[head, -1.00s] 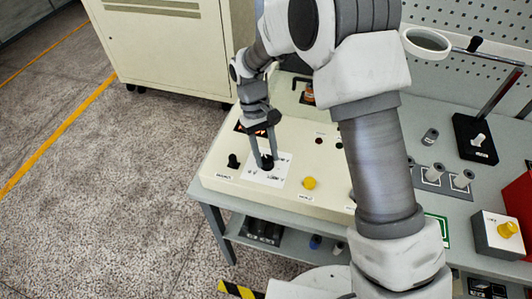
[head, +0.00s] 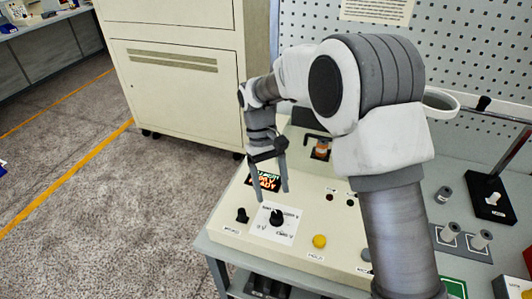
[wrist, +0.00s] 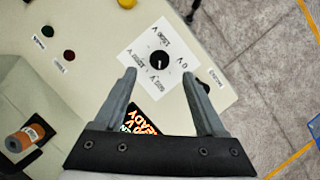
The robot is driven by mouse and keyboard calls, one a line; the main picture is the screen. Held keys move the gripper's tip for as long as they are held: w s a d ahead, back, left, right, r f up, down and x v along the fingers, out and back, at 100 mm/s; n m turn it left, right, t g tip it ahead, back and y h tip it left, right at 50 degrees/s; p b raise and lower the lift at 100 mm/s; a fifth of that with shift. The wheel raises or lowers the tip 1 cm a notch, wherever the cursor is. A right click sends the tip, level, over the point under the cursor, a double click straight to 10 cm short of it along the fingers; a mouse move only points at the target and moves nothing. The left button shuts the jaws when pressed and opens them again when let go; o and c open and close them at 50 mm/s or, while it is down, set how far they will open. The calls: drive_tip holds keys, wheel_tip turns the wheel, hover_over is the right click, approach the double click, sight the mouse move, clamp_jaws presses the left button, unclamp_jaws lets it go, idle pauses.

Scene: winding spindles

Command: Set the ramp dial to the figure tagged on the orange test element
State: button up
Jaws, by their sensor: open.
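The ramp dial (head: 277,217) is a black round knob on a white square plate with small voltage labels. It also shows in the wrist view (wrist: 159,61), where a small light mark is on the knob; I cannot tell surely which label it points to. My gripper (head: 271,194) is open and empty, its fingers above the dial and apart from it. In the wrist view the fingertips (wrist: 159,74) lie either side of the knob. The orange test element (head: 321,149) stands in a dark holder at the panel's back; in the wrist view (wrist: 22,138) its tag figure is unreadable.
A lit display (head: 265,181) beside the dial plate shows READY in its last line. A black knob (head: 242,215) and a yellow button (head: 319,241) flank the plate. Grey posts stand right of my arm. A cream cabinet (head: 180,75) is behind; floor is clear at left.

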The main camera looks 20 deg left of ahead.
drive_tip(key=v, duration=1)
drive_tip(key=shift+a+r, duration=0.15)
drive_tip(key=shift+r, duration=0.1)
drive_tip(key=shift+w+r, duration=0.1)
drive_tip(key=s+d+r+m+t+y, duration=0.1)
drive_tip(key=s+d+r+m+t, duration=0.15)
drive_tip(key=d+r, duration=0.45)
drive_tip(key=s+d+r+m+t+y, duration=0.1)
drive_tip(key=s+d+r+t, duration=0.2)
drive_tip(key=d, duration=0.7)
drive_tip(key=s+d+f+m+t, duration=0.1)
drive_tip(key=s+d+m+t, duration=0.2)
drive_tip(key=s+d, duration=0.8)
drive_tip(key=shift+s+d+m+y, duration=0.2)
drive_tip(key=shift+s+m+y, duration=0.2)
drive_tip(key=shift+s+m, duration=0.75)
drive_tip(key=shift+s+a+f+n+t, duration=0.1)
drive_tip(key=shift+s+n+t, duration=0.15)
drive_tip(key=shift+n, duration=0.15)
